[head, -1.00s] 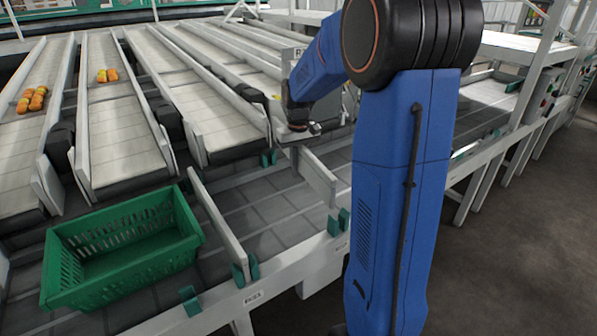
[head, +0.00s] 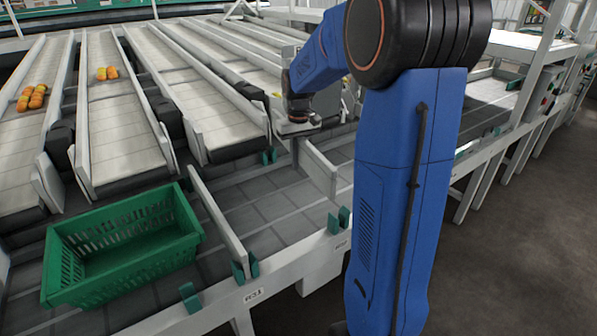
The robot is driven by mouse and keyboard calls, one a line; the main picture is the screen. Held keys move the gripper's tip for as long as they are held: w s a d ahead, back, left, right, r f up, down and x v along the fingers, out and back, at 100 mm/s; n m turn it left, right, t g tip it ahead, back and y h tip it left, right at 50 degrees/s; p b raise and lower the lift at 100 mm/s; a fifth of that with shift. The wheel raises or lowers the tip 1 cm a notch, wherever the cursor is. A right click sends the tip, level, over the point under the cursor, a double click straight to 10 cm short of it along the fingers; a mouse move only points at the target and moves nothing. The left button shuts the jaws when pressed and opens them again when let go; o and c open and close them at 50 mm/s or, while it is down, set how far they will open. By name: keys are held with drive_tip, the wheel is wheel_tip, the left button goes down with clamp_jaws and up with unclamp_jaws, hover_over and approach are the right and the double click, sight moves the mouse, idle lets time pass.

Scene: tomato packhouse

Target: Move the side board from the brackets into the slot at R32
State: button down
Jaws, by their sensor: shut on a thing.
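A pale side board (head: 320,172) stands on edge across the grey belt, right of the middle. My gripper (head: 297,138) is at its far end and is shut on it. The fingers are small here and partly hidden by the wrist. The board's near end is close to the green slot clips (head: 339,220) above a label on the front rail; that label is too small to read surely. I cannot tell whether the board sits between the clips. The brackets it came from cannot be made out.
Another pale board (head: 218,222) stands in green clips at the R31 label (head: 253,295). A green crate (head: 190,235) sits on the belt at left. Sloping lanes (head: 120,135) end behind the belt, two with orange-red tomatoes (head: 107,73). Bare belt lies between the boards.

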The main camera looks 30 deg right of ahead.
sight(299, 197)
drive_tip(key=shift+r+n, duration=0.8)
drive_tip(key=shift+n, duration=0.1)
drive_tip(key=shift+f, duration=6.55)
drive_tip(key=shift+f, duration=0.3)
drive_tip(key=c, duration=1.6)
unclamp_jaws()
drive_tip(key=shift+c, duration=0.2)
drive_tip(key=shift+c, duration=0.5)
drive_tip(key=shift+c, duration=1)
drive_tip(key=shift+r, duration=0.1)
